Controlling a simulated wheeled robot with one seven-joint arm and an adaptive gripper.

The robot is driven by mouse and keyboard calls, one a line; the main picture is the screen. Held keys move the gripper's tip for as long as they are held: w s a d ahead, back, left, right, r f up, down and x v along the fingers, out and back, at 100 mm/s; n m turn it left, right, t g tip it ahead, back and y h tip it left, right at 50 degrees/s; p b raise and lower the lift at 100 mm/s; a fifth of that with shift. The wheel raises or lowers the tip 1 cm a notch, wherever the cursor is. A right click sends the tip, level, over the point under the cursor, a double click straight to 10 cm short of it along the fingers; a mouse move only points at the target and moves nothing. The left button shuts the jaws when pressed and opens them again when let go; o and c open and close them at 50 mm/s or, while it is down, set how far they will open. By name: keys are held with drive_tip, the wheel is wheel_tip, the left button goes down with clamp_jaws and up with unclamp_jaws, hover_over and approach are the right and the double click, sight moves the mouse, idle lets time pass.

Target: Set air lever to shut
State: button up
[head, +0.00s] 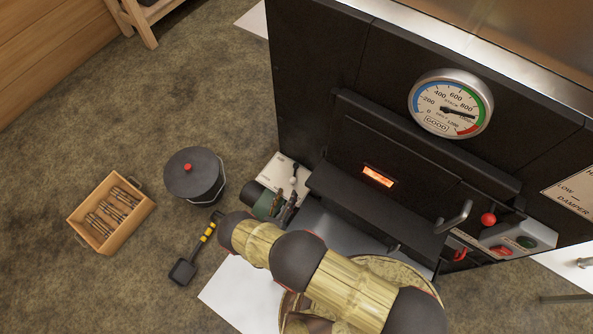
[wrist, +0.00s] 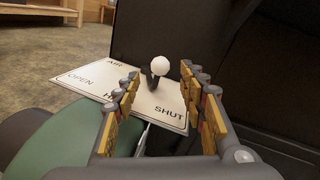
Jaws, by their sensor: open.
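The air lever, dark with a white ball knob (wrist: 160,64), stands up from a white plate (wrist: 82,84) marked AIR, OPEN and SHUT. A middle label is partly hidden behind my left finger. SHUT is at the plate's right end, OPEN at its left. The knob shows just beyond and between the tips of my gripper (wrist: 160,80), which is open and empty. I cannot tell which mark the lever points to. In the head view the knob (head: 293,180) and plate (head: 276,169) sit at the left of the black evaporator front, with my gripper (head: 284,207) just below.
The black evaporator front (head: 320,110) rises behind the lever. A round gauge (head: 451,104), a glowing slot (head: 378,177) and a red-knobbed lever (head: 488,219) are to the right.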

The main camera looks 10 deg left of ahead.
sight(293, 180)
drive_tip(key=shift+w+d+b, duration=0.2)
drive_tip(key=shift+w+b, duration=0.15)
drive_tip(key=shift+w, duration=0.95)
drive_tip(key=shift+w+d+b, duration=0.25)
drive_tip(key=shift+w+b, duration=0.1)
drive_tip(key=shift+w, duration=0.95)
drive_tip(key=shift+w+d+b, duration=0.2)
drive_tip(key=shift+w+b, duration=0.15)
drive_tip(key=shift+w, duration=0.95)
drive_tip(key=c, duration=0.3)
drive_tip(key=c, duration=0.8)
